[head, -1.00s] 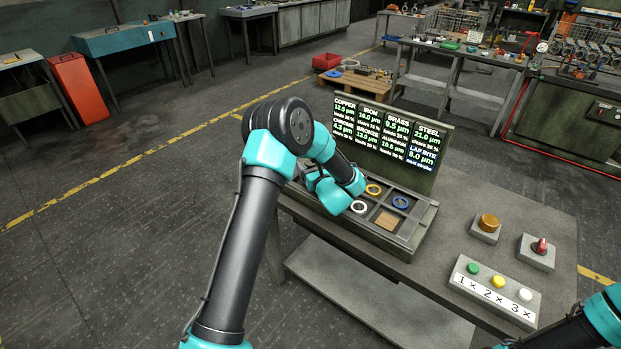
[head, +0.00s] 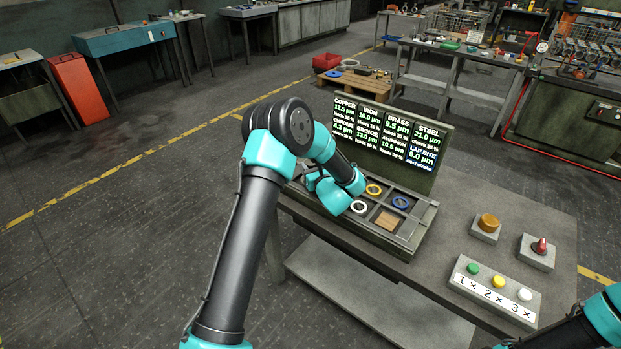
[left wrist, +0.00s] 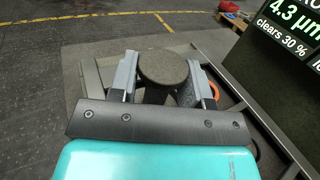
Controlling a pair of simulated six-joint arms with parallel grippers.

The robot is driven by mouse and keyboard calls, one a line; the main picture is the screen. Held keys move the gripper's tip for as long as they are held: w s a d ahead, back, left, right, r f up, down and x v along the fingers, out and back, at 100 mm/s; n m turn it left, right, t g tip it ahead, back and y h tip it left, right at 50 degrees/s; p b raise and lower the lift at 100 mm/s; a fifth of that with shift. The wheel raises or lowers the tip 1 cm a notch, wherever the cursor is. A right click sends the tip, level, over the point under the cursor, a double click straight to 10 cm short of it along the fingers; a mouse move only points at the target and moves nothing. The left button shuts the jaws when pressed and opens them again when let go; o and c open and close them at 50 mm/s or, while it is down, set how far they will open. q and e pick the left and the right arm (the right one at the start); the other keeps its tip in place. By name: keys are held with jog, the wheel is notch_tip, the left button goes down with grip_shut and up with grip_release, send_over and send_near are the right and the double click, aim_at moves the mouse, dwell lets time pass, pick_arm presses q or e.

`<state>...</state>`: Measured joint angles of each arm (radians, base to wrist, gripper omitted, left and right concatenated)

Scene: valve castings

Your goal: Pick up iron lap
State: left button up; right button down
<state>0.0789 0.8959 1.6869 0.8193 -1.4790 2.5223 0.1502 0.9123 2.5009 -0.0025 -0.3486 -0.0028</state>
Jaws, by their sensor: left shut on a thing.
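A dark, round lap (left wrist: 163,66) with a flat brownish-grey top shows in the left wrist view. My left gripper (left wrist: 160,82) is shut on it, one grey finger on each side. In the head view, my left gripper (head: 328,190) is low over the left part of the grey compartment tray (head: 410,238). My own arm hides the fingertips and the held lap there. Whether the lap is clear of the tray floor, I cannot tell. My right gripper is out of view.
A display board (head: 390,143) stands behind the tray. A button panel (head: 495,291), amber knob (head: 488,223) and red knob (head: 539,246) are at right.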

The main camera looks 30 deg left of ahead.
pick_arm(q)
grip_shut()
jog(key=shift+r, duration=0.1)
jog(key=shift+r, duration=1.65)
jog(key=s+d+r, duration=0.1)
jog(key=s+d, duration=0.7)
jog(key=s, duration=0.5)
jog(key=shift+s+d+r, duration=0.15)
jog(key=shift+s+r, duration=0.15)
jog(key=shift+s, duration=0.05)
jog(key=shift+r, duration=0.1)
jog(key=shift+r, duration=1.4)
